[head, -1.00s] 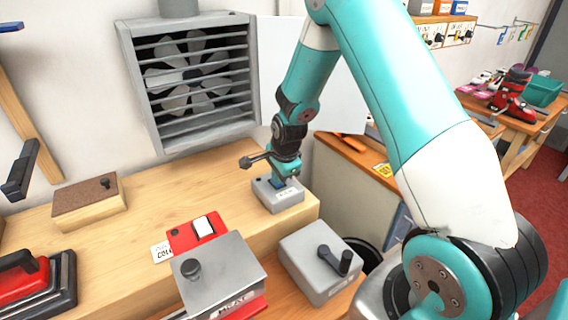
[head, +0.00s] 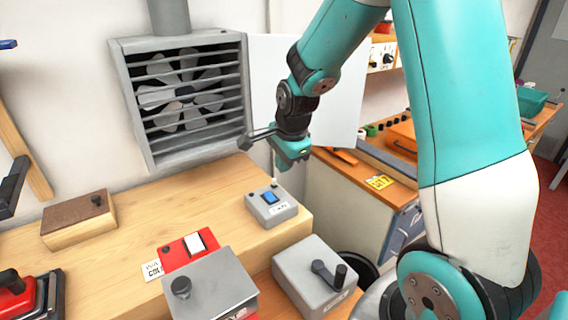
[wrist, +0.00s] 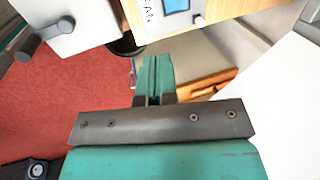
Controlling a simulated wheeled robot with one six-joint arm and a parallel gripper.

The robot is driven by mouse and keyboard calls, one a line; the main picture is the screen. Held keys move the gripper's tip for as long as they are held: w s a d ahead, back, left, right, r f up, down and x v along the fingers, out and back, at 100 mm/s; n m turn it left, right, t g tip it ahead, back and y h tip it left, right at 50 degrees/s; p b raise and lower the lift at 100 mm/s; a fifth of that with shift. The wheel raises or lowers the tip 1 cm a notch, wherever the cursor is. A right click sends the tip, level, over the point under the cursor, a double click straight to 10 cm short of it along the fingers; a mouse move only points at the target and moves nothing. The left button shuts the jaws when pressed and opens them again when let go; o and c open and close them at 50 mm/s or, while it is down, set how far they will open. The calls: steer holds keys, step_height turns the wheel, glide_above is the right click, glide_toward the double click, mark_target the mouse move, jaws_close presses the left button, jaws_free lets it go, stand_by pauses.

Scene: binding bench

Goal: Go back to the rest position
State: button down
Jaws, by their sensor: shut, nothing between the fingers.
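My gripper (head: 291,160) is in the air above and slightly right of a small grey switch box (head: 286,211). Its teal fingers are together with nothing between them. The gripper also shows in the wrist view (wrist: 153,82), fingers closed. The switch box has a blue rocker and a small knob and stands on the wooden bench near its right end. In the wrist view the box (wrist: 152,22) carries the label "FAN" at the top. Gripper and box are apart.
A louvred fan (head: 188,98) is on the wall behind the bench. A grey crank box (head: 311,281), a grey-topped red device (head: 210,287) and a wooden block (head: 78,222) are nearby. An orange-topped cabinet (head: 345,190) stands right of the bench.

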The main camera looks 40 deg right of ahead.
steer(key=shift+a, duration=0.1)
stand_by(0.3)
steer(key=s+a+r+n+g+y, duration=0.1)
steer(key=s+a+r+n, duration=0.3)
steer(key=s+a+n, duration=0.6)
steer(key=s+a+r+n+g+y+b, duration=0.1)
steer(key=s+a+r+n+y, duration=0.2)
steer(key=s+a+n, duration=0.7)
steer(key=s+r+n, duration=0.2)
steer(key=s+n, duration=0.1)
steer(key=n, duration=0.2)
steer(key=shift+s+a+r+n+g, duration=0.2)
steer(key=shift+a+n+g, duration=0.1)
steer(key=shift+g, duration=0.1)
